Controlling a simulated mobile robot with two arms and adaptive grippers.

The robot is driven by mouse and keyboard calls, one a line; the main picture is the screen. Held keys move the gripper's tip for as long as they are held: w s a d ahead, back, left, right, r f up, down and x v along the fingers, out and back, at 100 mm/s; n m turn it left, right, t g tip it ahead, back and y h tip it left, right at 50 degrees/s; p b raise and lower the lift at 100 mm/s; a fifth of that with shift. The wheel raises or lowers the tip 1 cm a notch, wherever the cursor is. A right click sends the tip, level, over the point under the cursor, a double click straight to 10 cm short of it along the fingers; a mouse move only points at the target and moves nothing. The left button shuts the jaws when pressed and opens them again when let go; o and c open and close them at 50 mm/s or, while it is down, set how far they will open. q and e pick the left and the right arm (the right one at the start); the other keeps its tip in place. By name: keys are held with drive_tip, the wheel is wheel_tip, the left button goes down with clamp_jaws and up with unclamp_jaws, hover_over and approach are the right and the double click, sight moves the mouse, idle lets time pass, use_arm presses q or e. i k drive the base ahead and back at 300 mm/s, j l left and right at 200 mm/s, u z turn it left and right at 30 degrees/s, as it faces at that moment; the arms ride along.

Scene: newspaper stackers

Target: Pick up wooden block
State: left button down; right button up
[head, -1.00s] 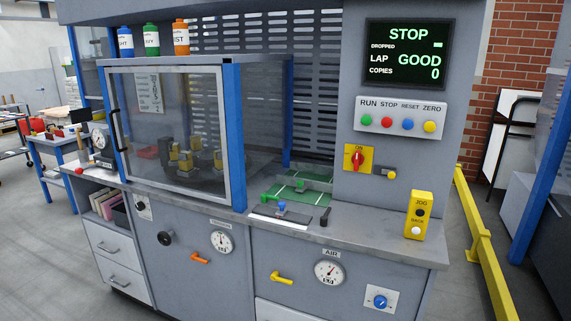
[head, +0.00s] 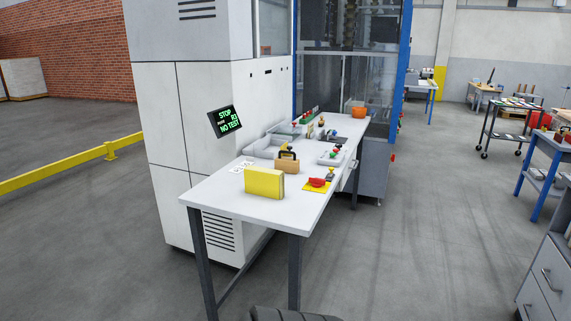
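A tan, wood-coloured block (head: 288,167) with a dark handle-like top stands on the white table (head: 225,205). It is just behind a yellow upright box (head: 264,184), which may hide part of its lower edge. The block is too small in view to be sure that it is wood. Neither of my grippers can be made out in the head view.
A red item on a yellow pad (head: 317,184) lies right of the box. A white machine (head: 185,135) borders the table's left side. Open floor (head: 420,240) lies right.

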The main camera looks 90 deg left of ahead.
sight(290, 165)
drive_tip(key=u, duration=2.75)
drive_tip(key=i+l+u, duration=0.3)
drive_tip(key=i+l, duration=0.5)
drive_tip(key=i, duration=0.15)
